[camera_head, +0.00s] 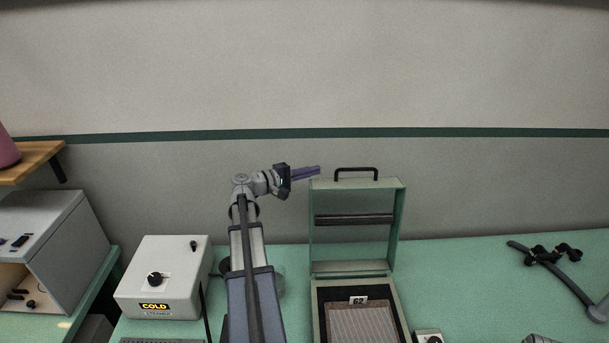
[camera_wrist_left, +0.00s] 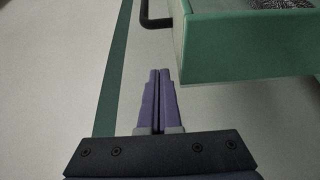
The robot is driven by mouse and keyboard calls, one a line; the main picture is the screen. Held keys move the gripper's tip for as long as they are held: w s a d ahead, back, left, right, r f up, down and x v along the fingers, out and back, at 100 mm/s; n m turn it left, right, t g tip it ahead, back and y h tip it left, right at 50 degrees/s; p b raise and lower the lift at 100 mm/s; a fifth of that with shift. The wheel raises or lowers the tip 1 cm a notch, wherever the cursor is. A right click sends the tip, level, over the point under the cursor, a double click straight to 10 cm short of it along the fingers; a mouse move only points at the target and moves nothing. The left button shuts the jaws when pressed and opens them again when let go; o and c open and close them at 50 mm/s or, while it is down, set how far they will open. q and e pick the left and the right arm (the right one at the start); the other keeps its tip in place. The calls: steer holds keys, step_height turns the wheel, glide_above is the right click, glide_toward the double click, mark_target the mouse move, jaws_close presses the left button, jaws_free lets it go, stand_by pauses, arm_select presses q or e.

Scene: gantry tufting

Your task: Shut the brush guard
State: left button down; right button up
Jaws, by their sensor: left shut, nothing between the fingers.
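The brush guard is a green framed lid (camera_head: 398,222) that stands upright and open at the back of a low green box (camera_head: 402,318). A black handle (camera_head: 356,169) sits on its top edge. My left gripper (camera_head: 318,171) is shut and empty, at the guard's upper left corner and left of the handle. In the left wrist view the shut purple fingers (camera_wrist_left: 160,72) point toward the green guard (camera_wrist_left: 245,47), just beside its edge, with part of the black handle (camera_wrist_left: 153,20) beyond them. I cannot tell whether they touch it. My right gripper is not clearly seen.
A grey box with a knob and a COLD display (camera_head: 162,278) stands left of my left arm. A grey cabinet (camera_head: 60,232) and wooden shelf (camera_head: 38,158) are farther left.

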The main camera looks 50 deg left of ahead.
mark_target(327, 179)
arm_select(q)
steer(key=shift+w+d+r, duration=0.1)
steer(key=shift+w+d, duration=0.35)
steer(key=shift+d, duration=0.25)
steer(key=shift+w+d, duration=0.45)
steer(key=shift+d, duration=0.3)
steer(key=shift+w+d+r, duration=0.1)
steer(key=shift+w+d, duration=0.35)
steer(key=shift+d, duration=0.25)
